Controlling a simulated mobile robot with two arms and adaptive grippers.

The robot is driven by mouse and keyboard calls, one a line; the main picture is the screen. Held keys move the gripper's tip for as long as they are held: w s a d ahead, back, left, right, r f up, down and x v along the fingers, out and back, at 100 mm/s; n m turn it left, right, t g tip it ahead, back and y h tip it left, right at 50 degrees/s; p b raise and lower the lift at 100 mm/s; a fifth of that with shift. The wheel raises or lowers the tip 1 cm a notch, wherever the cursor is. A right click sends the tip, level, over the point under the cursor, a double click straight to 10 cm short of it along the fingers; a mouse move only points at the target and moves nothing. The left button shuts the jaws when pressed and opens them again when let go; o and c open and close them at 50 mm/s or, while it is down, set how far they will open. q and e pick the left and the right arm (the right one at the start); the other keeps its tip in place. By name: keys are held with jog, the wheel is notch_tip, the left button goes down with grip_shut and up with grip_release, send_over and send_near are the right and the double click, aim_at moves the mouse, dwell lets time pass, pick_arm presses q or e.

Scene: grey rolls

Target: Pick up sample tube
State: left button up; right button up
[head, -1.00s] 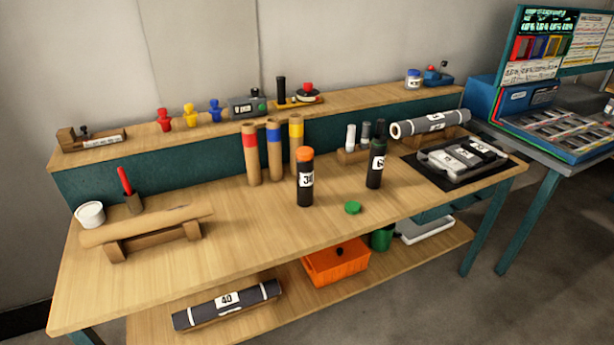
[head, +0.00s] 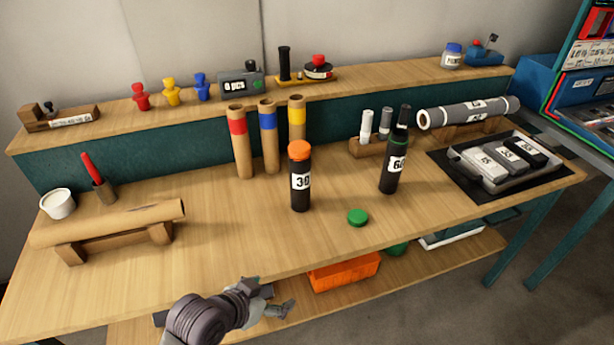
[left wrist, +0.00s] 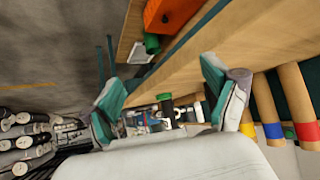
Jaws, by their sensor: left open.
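A black tube with an orange cap and a "30" label (head: 300,183) stands upright on the wooden bench (head: 235,228). A black bottle-like tube labelled "60" (head: 392,165) stands upright to its right. I cannot tell which one is the sample tube. Three cardboard tubes with red (head: 239,142), blue (head: 269,137) and yellow (head: 297,122) bands stand behind. My left gripper (head: 271,296) is open and empty at the bench's front edge, in front of the "30" tube and apart from it. In the left wrist view its two fingers (left wrist: 165,100) are spread. My right gripper is not in view.
A green cap (head: 357,217) lies in front of the tubes. A cardboard roll (head: 110,222) on a cradle is at left, a grey roll (head: 468,112) and a tray (head: 470,177) at right. An orange bin (head: 343,272) is on the lower shelf.

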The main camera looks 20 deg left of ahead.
pick_arm(q)
jog(key=w+r+t+h, duration=0.1)
jog(key=w+r+t, duration=0.2)
jog(key=w, duration=0.4)
jog(key=t, duration=0.6)
send_near(294, 170)
jog(key=shift+n+h, duration=0.3)
jog(key=shift+h, duration=0.1)
jog(key=x, duration=0.3)
jog(key=p+x, duration=0.1)
jog(key=x, duration=0.3)
jog(key=shift+w+a, duration=0.15)
jog(key=shift+a, duration=0.05)
jog(key=shift+x, duration=0.8)
jog(key=x, duration=0.4)
jog(key=shift+w+f, duration=0.2)
jog(key=shift+w, duration=0.05)
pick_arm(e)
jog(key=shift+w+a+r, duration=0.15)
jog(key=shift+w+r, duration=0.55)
pick_arm(q)
jog(key=shift+c, duration=0.3)
grip_shut()
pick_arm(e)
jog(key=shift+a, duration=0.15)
